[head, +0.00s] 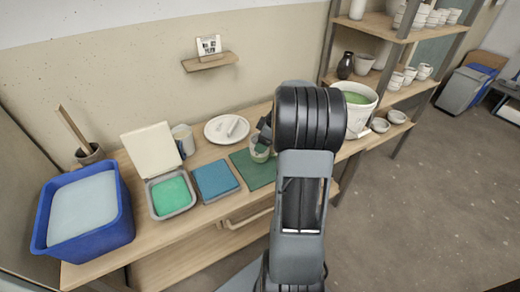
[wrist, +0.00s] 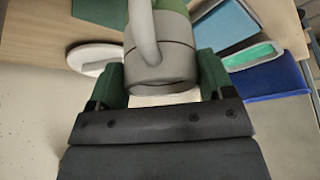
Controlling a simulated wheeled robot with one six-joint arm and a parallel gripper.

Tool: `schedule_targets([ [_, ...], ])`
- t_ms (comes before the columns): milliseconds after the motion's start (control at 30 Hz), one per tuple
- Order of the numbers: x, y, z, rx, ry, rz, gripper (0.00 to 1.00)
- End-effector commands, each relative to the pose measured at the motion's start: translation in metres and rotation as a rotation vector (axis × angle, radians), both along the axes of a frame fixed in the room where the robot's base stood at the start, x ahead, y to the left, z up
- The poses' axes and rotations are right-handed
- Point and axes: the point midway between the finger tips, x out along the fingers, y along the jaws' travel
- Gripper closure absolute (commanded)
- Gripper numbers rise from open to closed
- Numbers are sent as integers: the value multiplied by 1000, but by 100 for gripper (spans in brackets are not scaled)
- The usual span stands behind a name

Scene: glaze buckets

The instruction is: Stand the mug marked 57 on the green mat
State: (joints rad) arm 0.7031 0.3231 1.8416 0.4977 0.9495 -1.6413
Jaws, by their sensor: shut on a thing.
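A pale grey mug with a green band (head: 258,155) is held at the green mat (head: 246,172) on the bench in the head view. In the wrist view the mug (wrist: 160,65) sits between the green fingers of my gripper (wrist: 162,82), which is shut on it. The mat also shows in the wrist view (wrist: 90,9). I cannot tell whether the mug touches the mat. My arm hides part of the mat and gripper in the head view.
Left of the mat lie a blue mat (head: 215,180), an open box with green contents (head: 173,195) and a blue tub (head: 128,220). A white plate (head: 218,125) and another mug (head: 184,136) stand behind. A white bucket (head: 360,112) stands at right.

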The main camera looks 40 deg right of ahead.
Motion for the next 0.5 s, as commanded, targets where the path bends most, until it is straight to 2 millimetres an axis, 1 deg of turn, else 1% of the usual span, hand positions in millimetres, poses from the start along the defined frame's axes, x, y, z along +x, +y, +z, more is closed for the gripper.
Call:
schedule_targets([
  [33,7,-2,-8,0,0,1,59],
  [100,14,-3,-17,0,0,1,59],
  [200,21,-5,-24,-1,-2,0,59],
  [500,30,-7,-35,-1,-2,0,59],
])
